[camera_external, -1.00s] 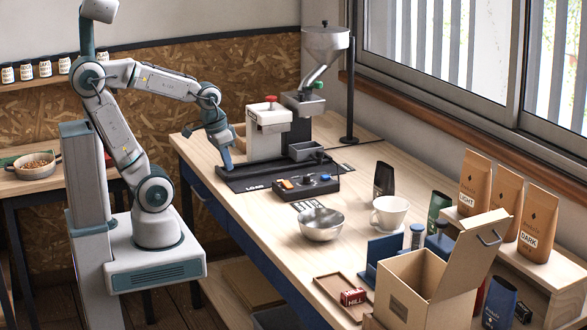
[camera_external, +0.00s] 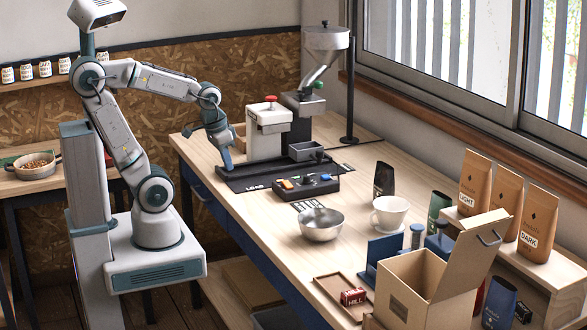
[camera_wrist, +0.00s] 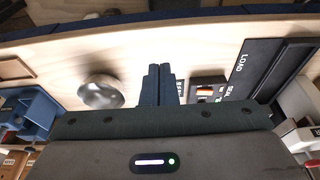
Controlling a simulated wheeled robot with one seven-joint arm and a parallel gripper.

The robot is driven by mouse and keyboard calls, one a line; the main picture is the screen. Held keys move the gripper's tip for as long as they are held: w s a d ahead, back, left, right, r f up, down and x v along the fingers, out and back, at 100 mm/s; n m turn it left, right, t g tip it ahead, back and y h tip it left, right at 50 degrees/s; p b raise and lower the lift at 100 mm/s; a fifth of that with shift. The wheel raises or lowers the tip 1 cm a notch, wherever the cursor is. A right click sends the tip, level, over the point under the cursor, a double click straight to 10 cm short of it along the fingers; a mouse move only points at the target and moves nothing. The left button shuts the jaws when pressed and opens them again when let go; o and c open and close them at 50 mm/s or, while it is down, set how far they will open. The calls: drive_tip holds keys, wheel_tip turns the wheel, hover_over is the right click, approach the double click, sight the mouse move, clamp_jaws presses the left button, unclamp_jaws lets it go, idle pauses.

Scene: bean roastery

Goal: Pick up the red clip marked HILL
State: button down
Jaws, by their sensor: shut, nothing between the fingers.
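The red clip marked HILL (camera_external: 353,296) lies in a shallow wooden tray (camera_external: 325,287) at the front edge of the bench in the external view. My gripper (camera_external: 227,168) is at the far left end of the bench, by the black mat marked LOAD, well away from the clip. In the wrist view the two dark fingers (camera_wrist: 158,72) are together with nothing between them. I cannot make out the clip in the wrist view.
A button panel (camera_external: 306,186) is close to my gripper. An open cardboard box (camera_external: 425,290) stands just right of the tray.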

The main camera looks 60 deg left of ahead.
drive_tip(key=shift+c, duration=2)
unclamp_jaws()
